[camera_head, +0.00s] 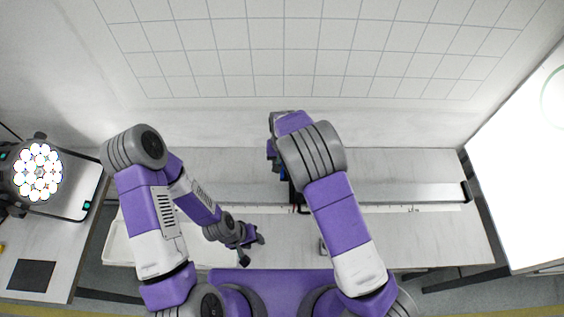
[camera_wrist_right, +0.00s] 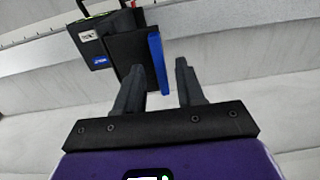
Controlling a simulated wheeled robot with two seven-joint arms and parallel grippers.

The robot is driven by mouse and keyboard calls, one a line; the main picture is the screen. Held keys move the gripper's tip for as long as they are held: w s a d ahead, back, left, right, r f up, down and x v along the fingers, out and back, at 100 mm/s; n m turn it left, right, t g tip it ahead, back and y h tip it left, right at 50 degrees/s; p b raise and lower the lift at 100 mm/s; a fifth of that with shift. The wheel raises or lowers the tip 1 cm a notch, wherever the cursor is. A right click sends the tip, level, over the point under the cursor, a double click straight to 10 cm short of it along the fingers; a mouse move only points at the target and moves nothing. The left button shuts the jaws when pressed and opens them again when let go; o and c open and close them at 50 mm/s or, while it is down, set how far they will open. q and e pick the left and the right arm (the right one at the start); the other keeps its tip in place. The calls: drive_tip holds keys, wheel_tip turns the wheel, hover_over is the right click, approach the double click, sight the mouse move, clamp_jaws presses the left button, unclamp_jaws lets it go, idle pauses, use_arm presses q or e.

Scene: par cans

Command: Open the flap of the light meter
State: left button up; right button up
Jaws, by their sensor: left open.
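The light meter (camera_wrist_right: 100,42) looks like a dark box with a black plate and a blue upright flap (camera_wrist_right: 158,62), in the right wrist view. My right gripper (camera_wrist_right: 160,67) is open, its fingertips on either side of the flap's lower end in the picture; I cannot tell whether they touch it. In the head view a dark part of the meter (camera_head: 297,197) shows beside my right arm, which hides most of it and the right gripper. My left gripper (camera_head: 253,251) is open and empty, low over the bench's front part.
A lit par can (camera_head: 38,172) stands at the far left, near a black square (camera_head: 32,275). A pale tray (camera_head: 118,245) lies behind my left arm. A long rail (camera_head: 400,193) crosses the bench. A bright white panel (camera_head: 525,160) stands at right.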

drive_tip(key=shift+f, duration=0.5)
drive_tip(key=shift+c, duration=0.4)
clamp_jaws()
drive_tip(key=shift+w, duration=0.1)
